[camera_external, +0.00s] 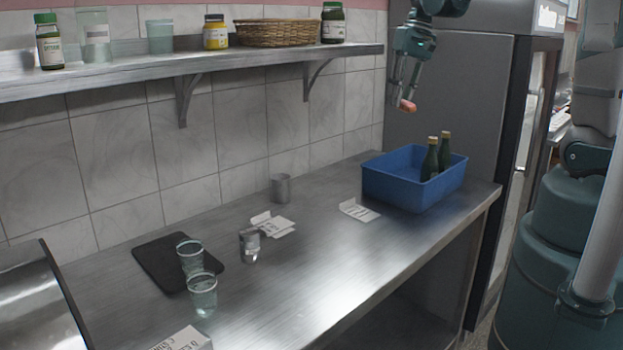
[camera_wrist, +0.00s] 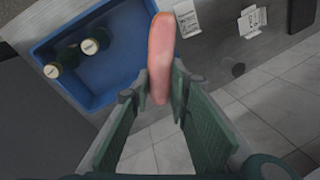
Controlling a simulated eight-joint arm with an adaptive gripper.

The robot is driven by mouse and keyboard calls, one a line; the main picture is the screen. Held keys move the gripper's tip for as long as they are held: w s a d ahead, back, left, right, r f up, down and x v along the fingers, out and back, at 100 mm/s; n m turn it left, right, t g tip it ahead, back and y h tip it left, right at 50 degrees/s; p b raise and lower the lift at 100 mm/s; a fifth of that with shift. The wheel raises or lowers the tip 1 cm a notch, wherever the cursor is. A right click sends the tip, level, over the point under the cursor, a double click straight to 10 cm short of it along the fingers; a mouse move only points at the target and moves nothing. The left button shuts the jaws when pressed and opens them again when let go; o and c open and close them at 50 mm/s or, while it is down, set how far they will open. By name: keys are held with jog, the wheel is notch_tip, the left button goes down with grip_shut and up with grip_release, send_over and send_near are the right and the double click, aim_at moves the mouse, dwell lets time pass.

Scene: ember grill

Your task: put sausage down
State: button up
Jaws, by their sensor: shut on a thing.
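My gripper (camera_external: 405,88) is high above the back right of the steel counter, and it is shut on a sausage. The sausage (camera_external: 407,105) is pinkish and small in the external view, at the fingertips. In the wrist view the sausage (camera_wrist: 161,50) is long and pink-orange, held at its near end between the green fingers (camera_wrist: 160,92). It is in the air, and nothing is seen touching its far end. A blue crate (camera_external: 388,183) stands on the counter below the gripper. In the wrist view the crate (camera_wrist: 122,45) lies to the left of and behind the sausage.
Two dark bottles (camera_external: 431,160) stand in the crate's right part. Paper cards (camera_external: 358,210), a metal cup (camera_external: 281,188), a shaker (camera_external: 249,246), clear glasses (camera_external: 202,293) and a black board (camera_external: 160,262) are on the counter. A wall shelf (camera_external: 240,58) is to the left. The counter's front middle is clear.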

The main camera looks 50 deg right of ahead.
jog(key=w+a+f+n+b, duration=0.2)
jog(key=a+f, duration=0.3)
jog(key=a, duration=0.5)
jog(key=w+a+f+n+b, duration=0.1)
jog(key=w+a+f, duration=0.3)
jog(key=a, duration=0.5)
jog(key=n+g+b, duration=0.1)
jog(key=n+b, duration=0.2)
jog(key=b, duration=0.1)
send_over(300, 244)
notch_tip(300, 244, down, 10)
jog(key=shift+d, duration=0.35)
jog(key=shift+f, duration=2.8)
jog(key=shift+f, duration=0.1)
jog(key=shift+f, duration=2)
jog(key=shift+f+b, duration=0.15)
jog(key=shift+b, duration=0.2)
jog(key=o, duration=0.9)
